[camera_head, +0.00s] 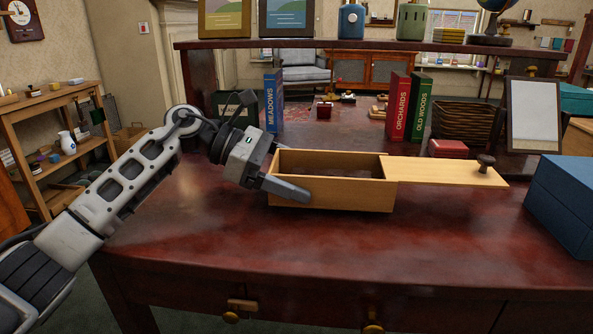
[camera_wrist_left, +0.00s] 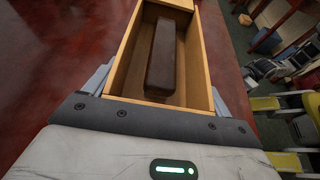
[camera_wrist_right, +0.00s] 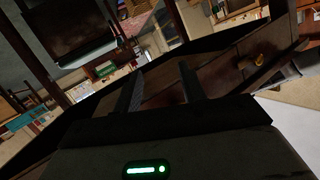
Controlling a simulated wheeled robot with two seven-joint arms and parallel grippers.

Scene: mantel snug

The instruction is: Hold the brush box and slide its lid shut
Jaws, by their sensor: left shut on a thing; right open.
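The brush box (camera_head: 330,195) is a long pale wooden box on the dark red desk. Its lid (camera_head: 435,170) sticks out far to the right, with a dark knob (camera_head: 486,160) near its outer end. The box's left part is uncovered, and a dark brown block (camera_wrist_left: 164,55) lies inside in the left wrist view. My left gripper (camera_head: 285,178) is shut on the box's left end, one finger along its front wall; the other is largely hidden behind. My right gripper (camera_wrist_right: 158,88) is open and empty in its wrist view, away from the box and outside the head view.
A blue box (camera_head: 562,205) stands close to the right of the lid. Behind are a red box (camera_head: 448,148), a framed panel (camera_head: 533,115), a basket (camera_head: 465,120) and upright books (camera_head: 397,105) under a raised shelf (camera_head: 370,45). The desk's front is clear.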

